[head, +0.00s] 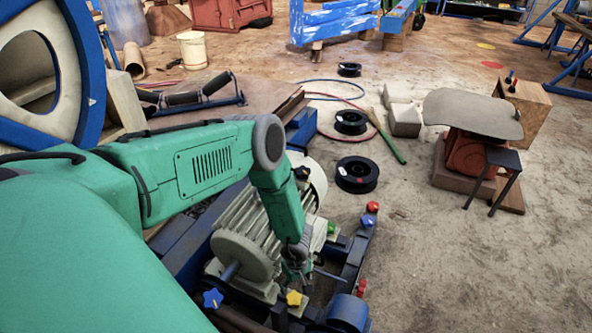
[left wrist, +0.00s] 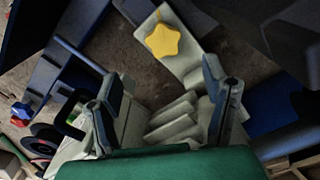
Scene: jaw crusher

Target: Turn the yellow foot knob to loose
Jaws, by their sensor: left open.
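The yellow foot knob (head: 294,298) is star-shaped and sits on a pale foot of the grey finned motor (head: 245,235), low in the head view. In the left wrist view the yellow knob (left wrist: 163,41) lies just beyond the fingertips, roughly between them and apart from both. My left gripper (head: 297,268) points down beside the motor, close to the knob. In the left wrist view its fingers (left wrist: 160,72) are spread and empty. My right gripper is in neither view.
Black spools (head: 357,175) lie on the floor behind.

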